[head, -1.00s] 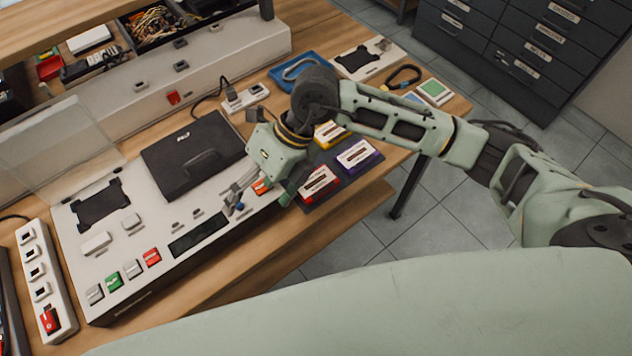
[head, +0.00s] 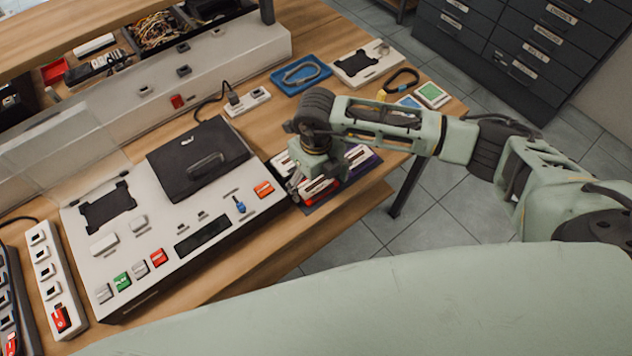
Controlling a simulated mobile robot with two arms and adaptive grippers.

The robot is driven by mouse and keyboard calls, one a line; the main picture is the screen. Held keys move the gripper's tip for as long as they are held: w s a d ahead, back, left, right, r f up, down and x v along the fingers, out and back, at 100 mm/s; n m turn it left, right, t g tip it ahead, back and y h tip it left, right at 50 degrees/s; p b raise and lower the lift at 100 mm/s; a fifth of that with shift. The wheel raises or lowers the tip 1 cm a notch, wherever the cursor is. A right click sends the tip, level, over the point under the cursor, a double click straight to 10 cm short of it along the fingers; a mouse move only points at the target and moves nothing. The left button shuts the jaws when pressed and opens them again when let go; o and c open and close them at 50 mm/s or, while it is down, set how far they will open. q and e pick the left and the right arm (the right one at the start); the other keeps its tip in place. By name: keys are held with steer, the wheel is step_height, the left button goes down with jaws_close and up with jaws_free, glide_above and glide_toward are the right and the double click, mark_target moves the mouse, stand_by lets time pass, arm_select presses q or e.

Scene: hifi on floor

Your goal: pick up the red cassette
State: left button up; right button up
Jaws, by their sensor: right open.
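The red cassette (head: 321,188) lies on a dark mat (head: 340,190) at the front edge of the bench, right of the big tape deck. It has a pale label, and my right gripper covers part of it. My right gripper (head: 297,190) is open and points down at the left end of the red cassette. I cannot tell whether its fingers touch the cassette. A purple cassette (head: 358,156) lies behind and right of it, partly behind my arm. My left gripper is out of view.
The white tape deck (head: 150,235) with its dark lid (head: 197,160) stands close left of my gripper. A blue tray (head: 300,75), a white plate with a black pad (head: 362,64) and a small green-faced box (head: 431,94) lie farther back. The bench edge drops off in front.

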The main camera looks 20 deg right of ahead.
steer(key=shift+f, duration=0.1)
steer(key=shift+c, duration=0.3)
steer(key=c, duration=0.9)
steer(key=shift+o, duration=0.2)
